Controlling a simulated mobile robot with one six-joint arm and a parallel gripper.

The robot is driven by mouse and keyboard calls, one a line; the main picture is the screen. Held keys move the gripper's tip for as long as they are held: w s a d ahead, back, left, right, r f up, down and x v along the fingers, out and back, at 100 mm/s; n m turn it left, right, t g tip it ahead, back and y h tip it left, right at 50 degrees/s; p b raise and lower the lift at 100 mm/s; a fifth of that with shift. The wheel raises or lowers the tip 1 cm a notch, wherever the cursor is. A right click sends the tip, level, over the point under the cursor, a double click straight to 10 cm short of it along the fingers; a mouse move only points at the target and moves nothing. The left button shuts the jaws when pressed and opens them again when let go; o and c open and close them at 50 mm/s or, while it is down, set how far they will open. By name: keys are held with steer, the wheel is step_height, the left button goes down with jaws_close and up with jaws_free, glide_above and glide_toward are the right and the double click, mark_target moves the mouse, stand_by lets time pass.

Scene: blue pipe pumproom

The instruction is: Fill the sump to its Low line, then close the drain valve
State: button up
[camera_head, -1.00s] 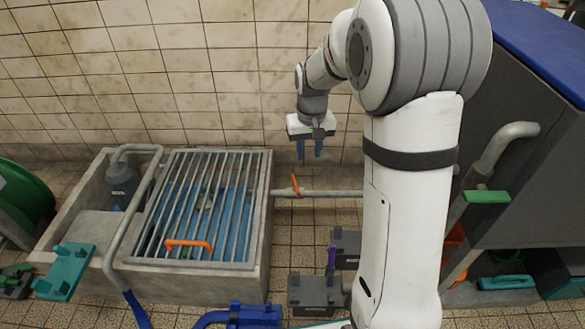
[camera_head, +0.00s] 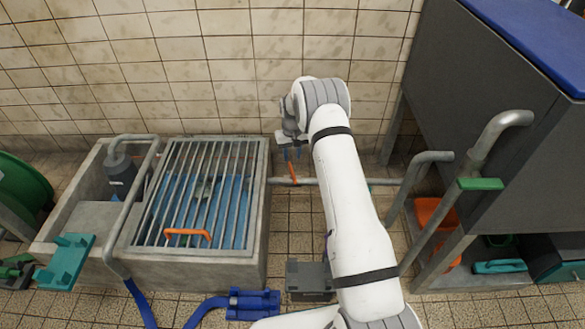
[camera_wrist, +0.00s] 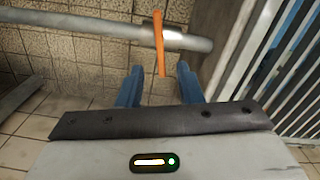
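The sump is a concrete basin (camera_head: 195,272) with blue water (camera_head: 232,205) under a grey bar grate (camera_head: 205,155); I cannot make out a Low line. A grey pipe (camera_head: 335,182) runs right from the basin. Its orange valve lever (camera_head: 293,174) stands across the pipe; it also shows in the wrist view (camera_wrist: 159,45). My gripper (camera_head: 291,154) is just above the lever, fingers pointing down. In the wrist view, my gripper's blue fingers (camera_wrist: 159,82) are apart, with the lever's near end between them in the picture. I see no contact.
A grey bent pipe with a green handle (camera_head: 481,184) stands at right beside a dark cabinet (camera_head: 510,130). An orange handle (camera_head: 187,234) is on the grate. A blue hose (camera_head: 140,303), a teal bracket (camera_head: 64,262) and a dark box (camera_head: 309,279) are nearby. The tiled wall is close behind.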

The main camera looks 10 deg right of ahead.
mark_target(292, 170)
step_height(292, 170, down, 8)
steer(key=b, duration=0.2)
steer(key=shift+b, duration=0.4)
steer(key=shift+c, duration=0.2)
jaws_close()
